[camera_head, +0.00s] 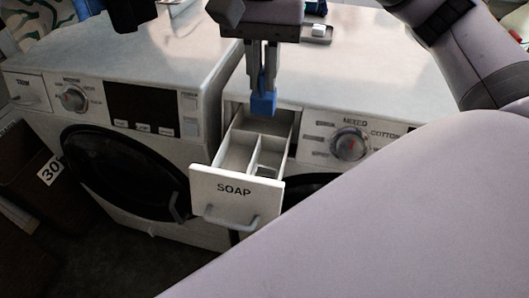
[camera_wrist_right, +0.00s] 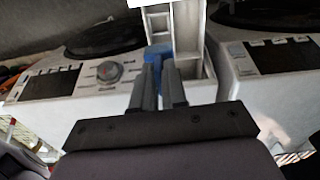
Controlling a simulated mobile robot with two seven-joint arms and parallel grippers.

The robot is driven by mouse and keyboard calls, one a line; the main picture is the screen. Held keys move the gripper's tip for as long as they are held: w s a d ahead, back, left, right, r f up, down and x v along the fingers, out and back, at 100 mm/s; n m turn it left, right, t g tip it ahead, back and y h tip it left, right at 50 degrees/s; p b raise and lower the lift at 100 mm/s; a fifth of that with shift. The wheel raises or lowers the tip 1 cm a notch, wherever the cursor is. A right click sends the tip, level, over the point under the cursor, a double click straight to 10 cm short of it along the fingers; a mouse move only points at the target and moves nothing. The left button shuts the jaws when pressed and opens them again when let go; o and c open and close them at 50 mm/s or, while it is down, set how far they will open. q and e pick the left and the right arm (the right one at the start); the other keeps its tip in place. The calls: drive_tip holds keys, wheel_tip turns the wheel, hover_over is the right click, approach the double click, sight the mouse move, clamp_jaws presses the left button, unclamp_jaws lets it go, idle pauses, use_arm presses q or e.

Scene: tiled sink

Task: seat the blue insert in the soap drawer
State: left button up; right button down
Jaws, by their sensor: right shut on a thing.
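The soap drawer (camera_head: 236,191) is pulled out of the right-hand machine, with its front marked SOAP and its divided compartments open on top. My right gripper (camera_head: 263,82) points down over the back part of the drawer, shut on the blue insert (camera_head: 263,104). The insert hangs below the fingertips, over the rear compartment; I cannot tell whether it touches the drawer. In the right wrist view the insert (camera_wrist_right: 157,52) shows at the fingertips of my right gripper (camera_wrist_right: 159,75), beside the drawer's inner walls (camera_wrist_right: 187,30).
The left machine (camera_head: 120,60) stands next to the right one, with its TRIM drawer (camera_head: 26,92) shut. A knob (camera_head: 349,145) sits right of the soap drawer. A small grey tray (camera_head: 318,34) with a white block lies on top. A brown bin (camera_head: 40,165) stands at left.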

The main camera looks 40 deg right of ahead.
drive_tip(key=shift+s, duration=0.15)
drive_tip(key=shift+f+m, duration=0.3)
drive_tip(key=shift+f, duration=0.05)
drive_tip(key=shift+f+b, duration=1.1)
drive_tip(key=shift+f, duration=8.4)
drive_tip(key=shift+f, duration=0.1)
drive_tip(key=c, duration=1.2)
unclamp_jaws()
drive_tip(key=shift+o, duration=0.2)
